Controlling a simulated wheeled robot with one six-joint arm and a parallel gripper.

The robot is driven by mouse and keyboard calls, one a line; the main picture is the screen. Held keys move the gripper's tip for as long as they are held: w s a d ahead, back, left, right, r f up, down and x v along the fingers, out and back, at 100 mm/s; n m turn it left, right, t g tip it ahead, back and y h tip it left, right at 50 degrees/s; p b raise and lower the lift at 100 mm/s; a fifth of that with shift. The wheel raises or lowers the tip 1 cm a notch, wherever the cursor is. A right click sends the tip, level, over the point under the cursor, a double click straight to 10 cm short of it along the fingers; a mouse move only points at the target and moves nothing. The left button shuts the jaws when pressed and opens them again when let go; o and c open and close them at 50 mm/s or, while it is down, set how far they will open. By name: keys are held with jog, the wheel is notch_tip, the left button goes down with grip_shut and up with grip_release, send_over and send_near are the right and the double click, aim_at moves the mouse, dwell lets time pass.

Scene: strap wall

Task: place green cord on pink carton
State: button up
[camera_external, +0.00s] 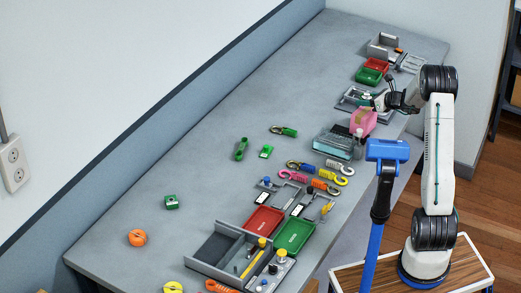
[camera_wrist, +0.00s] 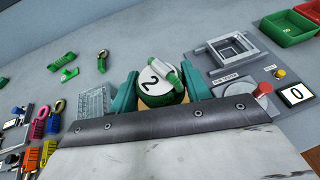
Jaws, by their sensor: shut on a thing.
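My gripper (camera_external: 368,104) is at the far right part of the bench, just above the pink carton (camera_external: 362,123). In the wrist view its two teal fingers (camera_wrist: 160,88) are closed on the sides of a round green thing with a pale face marked "2", which I take for the green cord (camera_wrist: 158,98). A green and white piece sits on its top. In the external view the held cord is small and mostly hidden by my gripper. The pink carton cannot be made out in the wrist view, so I cannot tell whether the cord touches it.
A clear teal box (camera_external: 336,143) stands close in front of the carton. Red (camera_external: 376,65) and green (camera_external: 368,76) trays lie behind. A panel with a red button (camera_wrist: 263,89) is at the right in the wrist view. Coloured clips (camera_external: 330,175) lie nearer; the bench's left side is mostly bare.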

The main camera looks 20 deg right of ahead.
aim_at(365, 111)
jog(key=shift+w, duration=0.3)
jog(key=shift+w+f, duration=0.15)
jog(key=shift+f, duration=1.65)
jog(key=shift+f, duration=0.1)
jog(key=o, duration=1)
jog(key=shift+c, duration=0.2)
